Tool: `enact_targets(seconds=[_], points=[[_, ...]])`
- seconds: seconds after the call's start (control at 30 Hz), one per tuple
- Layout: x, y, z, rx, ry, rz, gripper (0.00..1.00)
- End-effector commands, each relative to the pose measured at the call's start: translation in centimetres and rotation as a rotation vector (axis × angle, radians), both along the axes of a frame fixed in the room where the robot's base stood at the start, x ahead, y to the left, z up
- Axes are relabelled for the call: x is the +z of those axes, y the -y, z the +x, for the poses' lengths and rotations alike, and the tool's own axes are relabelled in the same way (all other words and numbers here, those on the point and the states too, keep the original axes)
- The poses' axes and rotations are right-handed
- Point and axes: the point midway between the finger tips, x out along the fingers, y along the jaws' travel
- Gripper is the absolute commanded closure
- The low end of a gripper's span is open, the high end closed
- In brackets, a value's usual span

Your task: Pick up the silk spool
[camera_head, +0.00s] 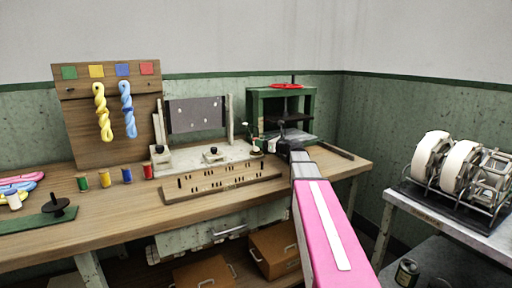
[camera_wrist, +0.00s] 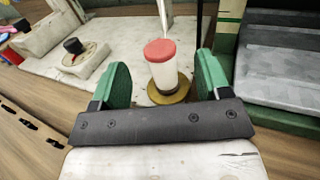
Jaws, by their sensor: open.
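A white spool (camera_wrist: 163,75) with a red top stands upright on a round brass base in the wrist view, apparently the silk spool. My gripper (camera_wrist: 162,68) is open, with one green finger on each side of the spool. A gap shows on both sides, wider at the left. In the head view my gripper (camera_head: 265,141) is over the right end of the pale bench plate. The spool is too small and partly covered there to make out clearly.
Several small coloured spools (camera_head: 104,179) stand at the left on the wooden bench (camera_head: 130,214). A slotted wooden rail (camera_head: 220,182) runs along the front. A green press (camera_head: 282,108) stands close behind and right. Yellow and blue skeins (camera_head: 126,110) hang on a board.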

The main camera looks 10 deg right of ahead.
Motion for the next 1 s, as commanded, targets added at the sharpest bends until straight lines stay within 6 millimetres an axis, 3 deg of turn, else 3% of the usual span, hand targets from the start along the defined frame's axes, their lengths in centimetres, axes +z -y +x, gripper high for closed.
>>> enact_targets(seconds=[0.33,0.6,0.63,0.8,1.0], points=[[-0.3,-2.9,3.4,0.002,0.0,0.0,0.3],[-0.3,-3.2,3.7,0.001,0.0,0.0,0.3],[-0.3,-3.2,3.7,0.001,0.0,0.0,0.33],[-0.3,-3.2,3.7,0.001,0.0,0.0,0.84],[-0.3,-3.2,3.7,0.001,0.0,0.0,0.88]])
